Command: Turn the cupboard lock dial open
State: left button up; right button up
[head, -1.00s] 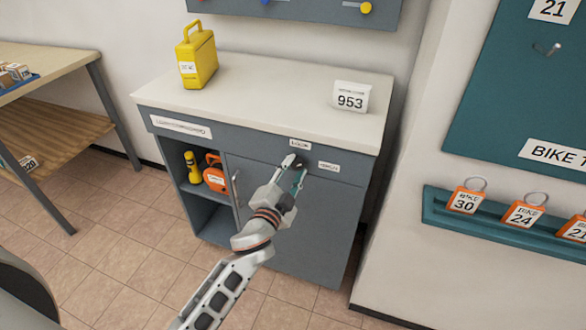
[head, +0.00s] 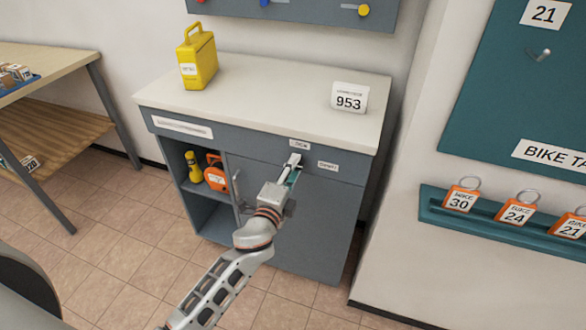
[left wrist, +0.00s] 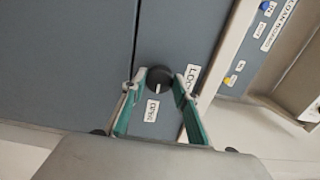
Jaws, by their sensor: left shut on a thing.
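The lock dial (left wrist: 159,77) is a small black round knob on the grey cupboard (head: 318,225) front. Its white mark points to the lower side in the left wrist view, towards the OPEN label (left wrist: 152,110). The LOCK label (left wrist: 192,77) is to the dial's right there. In the head view the LOCK label (head: 300,143) is above and the OPEN label (head: 328,166) to the right. My left gripper (head: 294,164) is at the dial, which it hides in the head view. Its fingers (left wrist: 159,82) are shut on the dial from both sides. My right gripper is out of view.
The cupboard door's handle (head: 236,188) is left of my arm. An open shelf bay holds a yellow torch-like item (head: 194,167) and an orange case (head: 215,174). A yellow container (head: 198,61) and a 953 sign (head: 349,98) stand on the countertop (head: 270,92).

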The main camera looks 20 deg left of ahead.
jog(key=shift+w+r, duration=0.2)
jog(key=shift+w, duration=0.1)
pick_arm(q)
jog(key=o, duration=1.1)
jog(key=s, duration=1.2)
jog(key=shift+a, duration=0.2)
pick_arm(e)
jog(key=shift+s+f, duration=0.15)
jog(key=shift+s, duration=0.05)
pick_arm(q)
jog(key=s+f+n+g+p, duration=0.1)
jog(key=s+f+n+g, duration=0.1)
jog(key=s+f+n, duration=0.2)
jog(key=s+f+n+g+h+p, duration=0.1)
jog(key=s+f+n+g, duration=0.2)
jog(key=s+f+n, duration=0.2)
jog(key=s+f+n+g+h+p, duration=0.1)
jog(key=s+f+n, duration=0.4)
jog(key=s+f, duration=0.5)
jog(key=shift+s+d+f+g, duration=0.1)
jog(key=shift+s+g, duration=0.7)
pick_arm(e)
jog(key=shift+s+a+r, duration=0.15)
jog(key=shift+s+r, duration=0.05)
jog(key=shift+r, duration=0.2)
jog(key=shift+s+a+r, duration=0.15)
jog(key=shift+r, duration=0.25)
